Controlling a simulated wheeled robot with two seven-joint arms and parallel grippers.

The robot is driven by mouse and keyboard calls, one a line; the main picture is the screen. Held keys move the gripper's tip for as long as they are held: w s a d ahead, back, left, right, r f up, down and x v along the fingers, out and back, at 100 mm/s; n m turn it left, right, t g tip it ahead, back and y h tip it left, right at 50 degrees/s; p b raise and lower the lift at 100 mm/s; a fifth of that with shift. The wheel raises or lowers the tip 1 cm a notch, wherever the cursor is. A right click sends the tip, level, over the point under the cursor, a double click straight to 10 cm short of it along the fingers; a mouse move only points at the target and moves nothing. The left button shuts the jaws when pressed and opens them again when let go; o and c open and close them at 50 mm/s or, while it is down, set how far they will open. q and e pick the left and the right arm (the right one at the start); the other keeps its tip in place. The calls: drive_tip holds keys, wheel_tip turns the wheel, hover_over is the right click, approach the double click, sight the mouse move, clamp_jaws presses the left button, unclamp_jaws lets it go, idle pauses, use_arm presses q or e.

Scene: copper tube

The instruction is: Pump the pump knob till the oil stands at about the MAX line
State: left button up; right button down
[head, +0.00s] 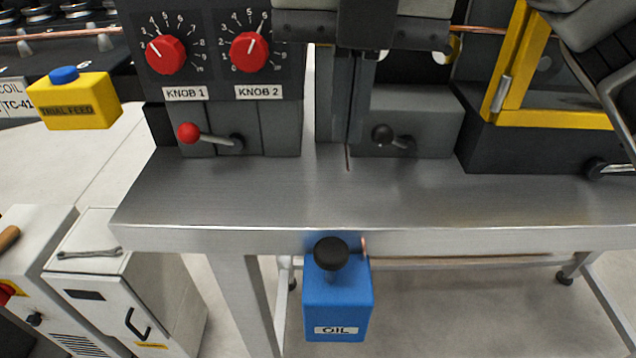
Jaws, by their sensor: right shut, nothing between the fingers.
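The pump's black round knob (331,252) stands on top of the blue oil tank (337,302), which is at the front edge of the steel bench. The tank has a white OIL label on its front. No oil level or MAX line can be made out. My right gripper (348,138) points downward at the top middle, its fingers together with nothing between them. In the picture it is above and beyond the knob, apart from it. My left gripper is not in view.
The steel bench top (245,200) is clear in front of the machine. A panel with two red knobs (249,52), a red-balled lever (189,132) and a black-balled lever (382,134) stand behind.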

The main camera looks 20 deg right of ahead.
sight(335, 248)
drive_tip(key=f+b, duration=0.1)
drive_tip(key=f, duration=0.3)
drive_tip(key=f+b, duration=0.1)
drive_tip(key=f, duration=0.8)
drive_tip(key=shift+s+a+b, duration=0.25)
drive_tip(key=shift+a+b, duration=0.05)
drive_tip(key=shift+b, duration=0.1)
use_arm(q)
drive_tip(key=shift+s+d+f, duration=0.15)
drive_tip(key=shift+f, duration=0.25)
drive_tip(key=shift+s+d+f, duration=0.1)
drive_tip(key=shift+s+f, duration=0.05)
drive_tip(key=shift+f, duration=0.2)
use_arm(e)
drive_tip(key=shift+f, duration=0.45)
wheel_tip(335, 248, down, 2)
drive_tip(key=shift+f, duration=0.2)
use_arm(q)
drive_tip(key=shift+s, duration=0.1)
use_arm(e)
drive_tip(key=shift+s+f, duration=0.1)
drive_tip(key=shift+f, duration=0.15)
